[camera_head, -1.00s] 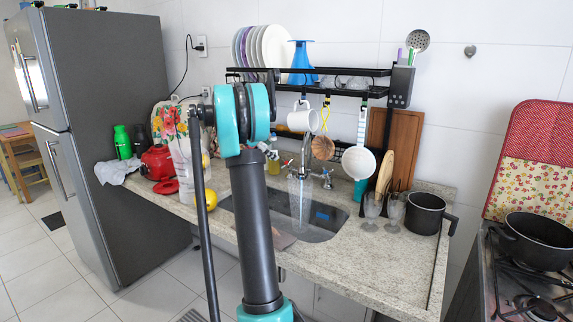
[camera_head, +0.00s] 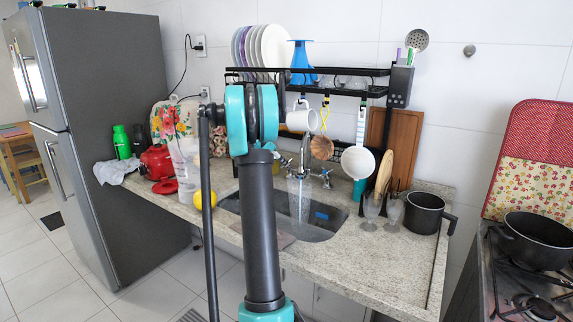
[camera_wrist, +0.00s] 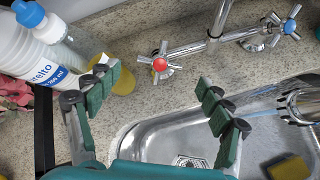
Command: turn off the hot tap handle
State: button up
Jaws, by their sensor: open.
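The hot tap handle (camera_wrist: 160,66), a cross shape with a red cap, shows in the wrist view on the counter behind the sink. My gripper (camera_wrist: 158,82) is open and empty, with one finger on each side of the handle in the picture. I see no clear contact. The cold tap handle (camera_wrist: 289,26) with a blue cap is at the upper right, joined by a chrome pipe. Water (camera_head: 300,200) runs from the tap into the sink (camera_head: 325,228). In the head view my arm hides the gripper.
A white bottle with a blue cap (camera_wrist: 42,55) and a yellow cup (camera_wrist: 123,80) stand close to the left finger. The spout (camera_wrist: 308,102) is at the right. A white mug (camera_head: 301,121) and utensils hang from the rack (camera_head: 330,90) above.

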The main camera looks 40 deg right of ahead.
jog(key=x, duration=0.6)
jog(key=shift+d+f, duration=0.25)
jog(key=shift+c, duration=0.6)
